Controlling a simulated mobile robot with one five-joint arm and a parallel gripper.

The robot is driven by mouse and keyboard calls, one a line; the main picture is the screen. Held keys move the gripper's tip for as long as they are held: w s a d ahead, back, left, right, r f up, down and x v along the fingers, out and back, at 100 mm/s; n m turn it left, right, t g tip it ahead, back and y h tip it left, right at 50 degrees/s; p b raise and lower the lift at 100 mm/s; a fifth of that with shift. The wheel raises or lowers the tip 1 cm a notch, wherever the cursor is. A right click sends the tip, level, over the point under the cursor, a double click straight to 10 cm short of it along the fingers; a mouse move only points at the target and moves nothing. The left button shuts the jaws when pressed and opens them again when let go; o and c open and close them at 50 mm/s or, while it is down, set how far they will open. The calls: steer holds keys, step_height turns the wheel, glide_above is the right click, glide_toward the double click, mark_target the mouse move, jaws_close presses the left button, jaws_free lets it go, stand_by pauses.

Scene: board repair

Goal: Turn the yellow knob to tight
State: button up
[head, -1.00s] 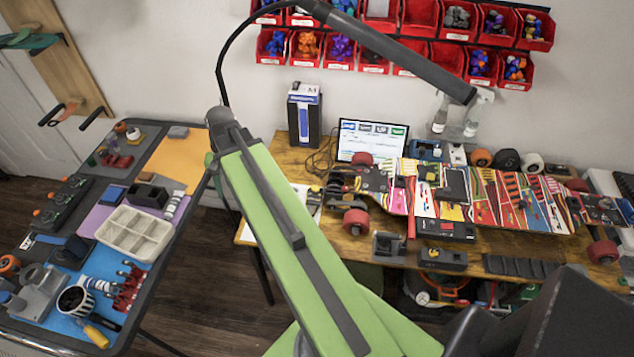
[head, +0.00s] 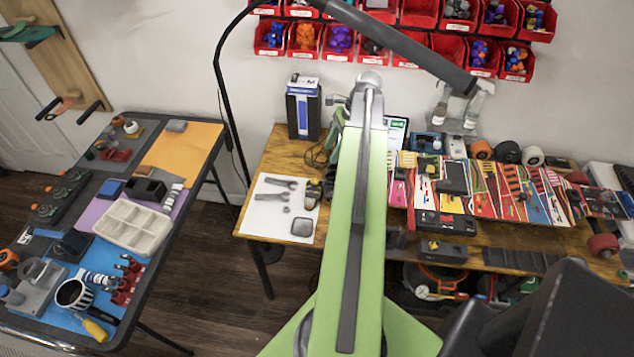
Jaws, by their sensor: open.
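The skateboard (head: 508,192), with a colourful striped deck, lies across the wooden workbench (head: 262,228). My green arm crosses in front of its left end and hides the wheels there. One red wheel (head: 603,246) shows at its right end. I cannot pick out a yellow knob for certain; small yellow details on the deck are too small to tell.
A white sheet with wrenches (head: 262,214) lies on the bench's left. A blue-and-black box (head: 303,108) stands behind. A side table at left holds a beige tray (head: 133,229) and a yellow-handled screwdriver (head: 95,330). Red bins (head: 325,50) line the wall. Floor between tables is clear.

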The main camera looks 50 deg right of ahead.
mark_target(315, 180)
steer(key=b+x, duration=1.1)
steer(key=x, duration=0.2)
steer(key=shift+f, duration=0.35)
steer(key=shift+w, duration=0.1)
jaws_close()
